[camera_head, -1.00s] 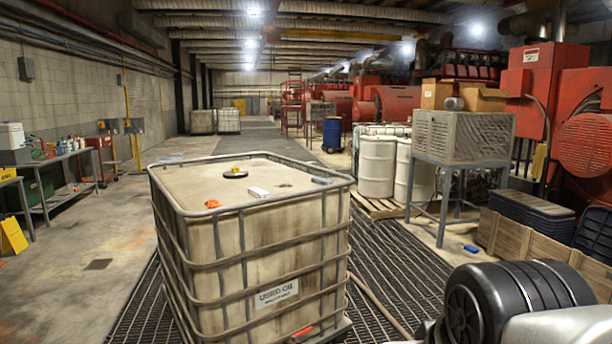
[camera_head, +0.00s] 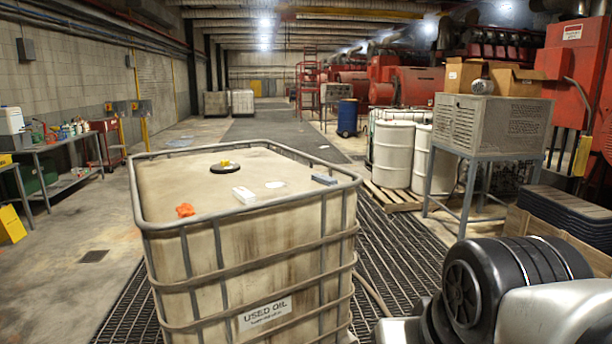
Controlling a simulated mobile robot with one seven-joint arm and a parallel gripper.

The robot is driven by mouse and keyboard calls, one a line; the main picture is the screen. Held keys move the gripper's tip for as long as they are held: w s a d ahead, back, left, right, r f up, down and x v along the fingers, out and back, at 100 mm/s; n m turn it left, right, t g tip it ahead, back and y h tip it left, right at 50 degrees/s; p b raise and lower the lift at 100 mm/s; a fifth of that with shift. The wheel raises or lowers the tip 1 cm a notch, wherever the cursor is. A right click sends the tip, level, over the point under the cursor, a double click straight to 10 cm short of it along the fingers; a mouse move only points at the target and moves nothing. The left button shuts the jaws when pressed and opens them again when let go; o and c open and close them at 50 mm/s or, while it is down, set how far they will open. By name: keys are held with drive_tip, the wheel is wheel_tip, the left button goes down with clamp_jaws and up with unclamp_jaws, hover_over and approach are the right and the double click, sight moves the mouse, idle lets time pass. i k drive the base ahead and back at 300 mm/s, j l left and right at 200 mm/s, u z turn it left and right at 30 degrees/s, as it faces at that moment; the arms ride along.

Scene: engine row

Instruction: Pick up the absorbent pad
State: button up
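The used oil tank (camera_head: 200,255), a stained pale container in a metal cage, stands close in front of me. On its top lie a white block (camera_head: 243,193), a thin whitish flat piece (camera_head: 275,184) and a blue-grey block (camera_head: 324,179) near the right rim. The white block or the flat piece may be the absorbent pad; I cannot tell which. An orange item (camera_head: 185,210) lies near the front left, and a yellow item (camera_head: 226,163) rests on the black cap (camera_head: 225,168). My arm shows at the lower right, apart from these; its gripper is not visible.
The tank's raised metal rim surrounds its top. Floor grating (camera_head: 405,265) runs along its right side. White drums (camera_head: 393,155) on a pallet and a caged unit on a stand (camera_head: 492,125) are at right. Open floor lies left, before a workbench (camera_head: 65,150).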

sight(324, 180)
drive_tip(key=i+l, duration=0.35)
drive_tip(key=i, duration=0.25)
drive_tip(key=i+l+u, duration=0.15)
drive_tip(key=i+l, duration=0.2)
drive_tip(key=i, duration=0.25)
